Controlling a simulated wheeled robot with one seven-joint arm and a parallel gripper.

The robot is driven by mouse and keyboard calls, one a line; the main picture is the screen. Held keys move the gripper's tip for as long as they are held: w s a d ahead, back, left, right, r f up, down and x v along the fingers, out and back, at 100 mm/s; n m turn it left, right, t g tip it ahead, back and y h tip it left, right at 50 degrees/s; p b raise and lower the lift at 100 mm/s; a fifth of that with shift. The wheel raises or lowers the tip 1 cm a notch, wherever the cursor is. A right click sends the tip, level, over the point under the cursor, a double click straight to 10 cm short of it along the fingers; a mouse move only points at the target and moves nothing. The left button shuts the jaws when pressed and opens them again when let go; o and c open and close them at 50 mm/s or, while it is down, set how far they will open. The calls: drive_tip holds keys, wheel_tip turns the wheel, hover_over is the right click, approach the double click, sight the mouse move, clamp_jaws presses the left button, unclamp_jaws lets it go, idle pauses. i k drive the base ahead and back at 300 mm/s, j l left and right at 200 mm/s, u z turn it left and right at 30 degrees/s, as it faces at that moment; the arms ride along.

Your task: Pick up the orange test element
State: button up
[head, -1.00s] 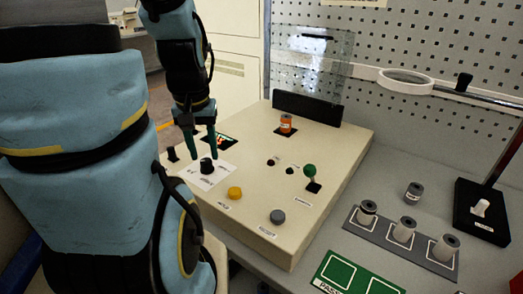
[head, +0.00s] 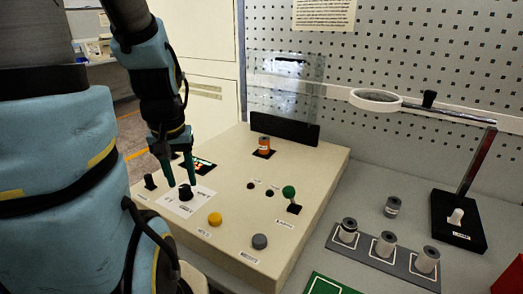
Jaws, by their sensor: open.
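A green-knobbed lever (head: 289,193), a yellow button (head: 215,219) and a grey button (head: 260,241) stand on the console. A clear panel rises behind the orange element. Right of the console are a grey rack (head: 400,268) of spindles, a loose spindle (head: 393,206) and a magnifier stand (head: 460,232).

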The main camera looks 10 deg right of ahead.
sight(264, 142)
drive_tip(key=i+j+z, duration=0.1)
drive_tip(key=j, duration=0.25)
drive_tip(key=i+j+z, duration=0.15)
drive_tip(key=j, duration=0.25)
drive_tip(key=i+j+z, duration=0.1)
drive_tip(key=j, duration=0.3)
drive_tip(key=i+j+z, duration=0.1)
drive_tip(key=j, duration=0.3)
drive_tip(key=i, duration=0.05)
